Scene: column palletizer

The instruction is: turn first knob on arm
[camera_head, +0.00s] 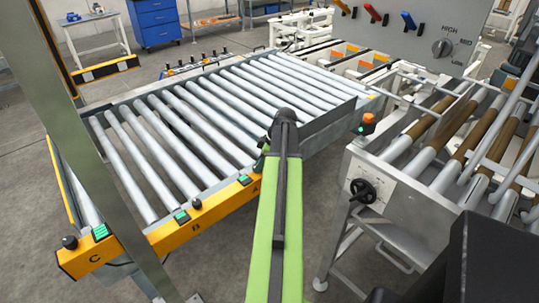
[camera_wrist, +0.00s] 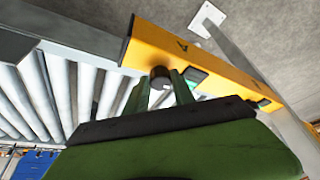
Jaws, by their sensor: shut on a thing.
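The knob (camera_wrist: 160,72) is a small round dark knob with a paler rim on the orange rail (camera_wrist: 205,60) of the roller conveyor, near the letter A. In the wrist view the two green fingers of my gripper (camera_wrist: 163,82) stand on either side of it, shut on it. In the head view my green arm reaches out over the rail and hides this knob and my fingers. Another black knob (camera_head: 196,204) sits by letter B, and one more (camera_head: 69,242) by letter C.
Green lit buttons (camera_head: 181,216) sit along the rail. A grey handwheel (camera_head: 362,190) machine stands to the right. A rotary switch (camera_head: 442,47) and coloured levers (camera_head: 373,13) are on a grey panel behind. A grey post (camera_head: 98,150) rises at the left.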

